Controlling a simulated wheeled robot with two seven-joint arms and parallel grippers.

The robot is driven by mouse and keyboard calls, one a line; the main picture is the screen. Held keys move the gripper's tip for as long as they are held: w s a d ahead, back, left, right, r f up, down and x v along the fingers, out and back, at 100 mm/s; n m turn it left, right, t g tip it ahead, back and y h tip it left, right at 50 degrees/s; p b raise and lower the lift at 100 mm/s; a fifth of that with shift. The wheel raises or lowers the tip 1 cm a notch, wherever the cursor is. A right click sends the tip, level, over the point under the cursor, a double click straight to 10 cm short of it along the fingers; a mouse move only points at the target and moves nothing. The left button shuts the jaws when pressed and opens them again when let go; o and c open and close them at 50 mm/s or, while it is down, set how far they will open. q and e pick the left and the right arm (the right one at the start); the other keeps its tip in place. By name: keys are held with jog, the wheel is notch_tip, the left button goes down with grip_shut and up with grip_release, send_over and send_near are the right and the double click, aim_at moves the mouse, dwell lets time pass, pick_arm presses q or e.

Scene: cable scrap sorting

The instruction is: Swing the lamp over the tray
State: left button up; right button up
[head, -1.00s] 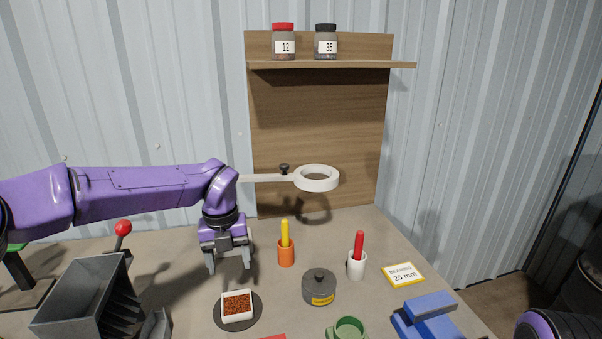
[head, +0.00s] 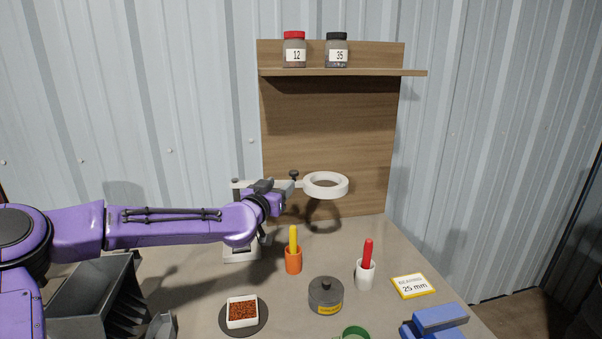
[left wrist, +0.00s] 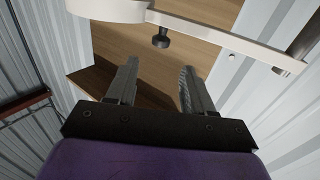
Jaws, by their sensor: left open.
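The lamp is a white ring (head: 309,187) on a flat white arm, with a dark knob (head: 294,175) on the arm beside the ring. Its white base (head: 240,258) stands partly behind my left arm. My left gripper (head: 283,189) is level with the lamp arm, close to the knob. In the left wrist view the open, empty jaws (left wrist: 160,85) point toward the knob (left wrist: 161,40), which lies between and beyond the fingertips. A small white square tray (head: 242,325) of reddish-brown granules sits on a dark round plate, front left of the lamp. My right gripper is out of view.
An orange holder (head: 293,262) with a yellow stick, a grey lidded pot (head: 325,296) and a white cup (head: 365,275) with a red stick stand below the lamp. A grey bin (head: 90,295) is at left. A wooden panel (head: 330,130) with a shelf stands behind.

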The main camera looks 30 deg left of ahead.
aim_at(292, 174)
pick_arm(q)
jog(key=w, duration=0.3)
jog(key=w+p, duration=0.1)
jog(key=w, duration=0.3)
jog(key=w+a+p, duration=0.1)
jog(key=w, duration=0.2)
jog(key=shift+w, duration=0.25)
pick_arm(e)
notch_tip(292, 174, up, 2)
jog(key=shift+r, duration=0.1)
pick_arm(q)
jog(key=shift+d, duration=0.1)
